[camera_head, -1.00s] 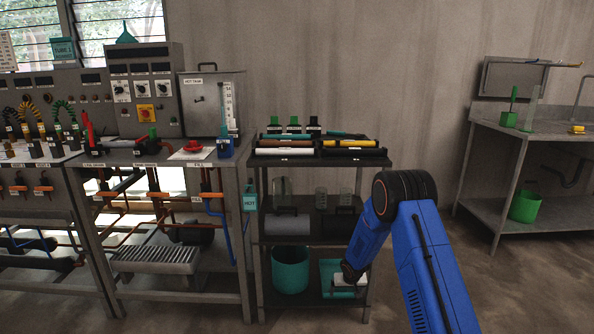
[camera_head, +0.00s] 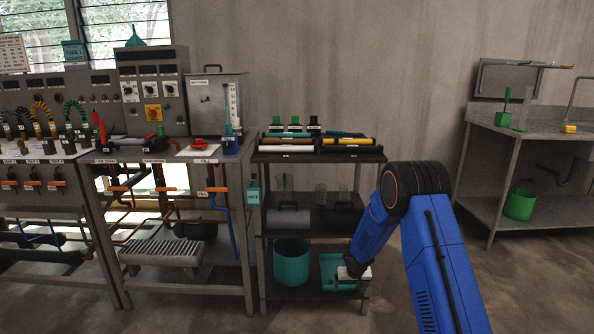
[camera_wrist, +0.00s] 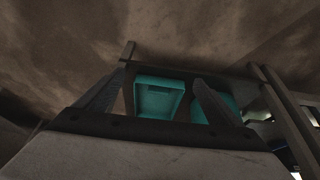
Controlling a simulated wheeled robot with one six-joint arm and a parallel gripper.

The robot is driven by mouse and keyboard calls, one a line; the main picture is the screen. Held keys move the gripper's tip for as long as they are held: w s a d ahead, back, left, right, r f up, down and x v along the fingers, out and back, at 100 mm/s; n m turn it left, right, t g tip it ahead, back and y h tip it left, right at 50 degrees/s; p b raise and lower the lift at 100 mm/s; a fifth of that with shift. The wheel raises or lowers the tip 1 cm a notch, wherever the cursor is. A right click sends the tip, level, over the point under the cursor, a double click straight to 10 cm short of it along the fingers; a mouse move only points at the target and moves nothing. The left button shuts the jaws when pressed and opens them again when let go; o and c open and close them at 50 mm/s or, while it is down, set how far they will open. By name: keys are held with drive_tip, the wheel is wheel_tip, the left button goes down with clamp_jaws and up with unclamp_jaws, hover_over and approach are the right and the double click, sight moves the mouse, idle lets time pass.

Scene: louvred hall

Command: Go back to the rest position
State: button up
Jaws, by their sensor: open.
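My gripper (camera_head: 350,274) is low at the right front of the dark shelf rack, with my blue arm reaching down to it in the head view. In the wrist view my gripper (camera_wrist: 155,95) shows two dark fingers spread apart with nothing between them up close. Beyond the fingers lies a teal tray (camera_wrist: 160,97) on the rack's bottom shelf. The same teal tray (camera_head: 332,265) shows in the head view, partly hidden by my gripper. I cannot tell how far the fingers are from the tray.
The rack's top shelf (camera_head: 272,157) holds tubes and green-topped bottles. A teal bucket (camera_head: 291,263) stands beside the tray. A panelled bench (camera_head: 175,290) is at left. A metal table (camera_head: 480,207) with a green bucket (camera_head: 519,204) is at right. Floor between is clear.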

drive_tip(key=s+d+r, duration=0.2)
drive_tip(key=s+r, duration=0.5)
drive_tip(key=r, duration=0.4)
drive_tip(key=s+d+r+h, duration=0.1)
drive_tip(key=s+d+r, duration=0.1)
drive_tip(key=s+r, duration=0.7)
drive_tip(key=s+d+r, duration=0.2)
drive_tip(key=s+r, duration=0.3)
drive_tip(key=r, duration=0.8)
drive_tip(key=s+r, duration=0.2)
drive_tip(key=s, duration=1)
drive_tip(key=s+r, duration=0.3)
drive_tip(key=s, duration=0.9)
drive_tip(key=s+r+y, duration=0.1)
drive_tip(key=s+r, duration=0.2)
drive_tip(key=s, duration=1)
drive_tip(key=shift+r, duration=0.2)
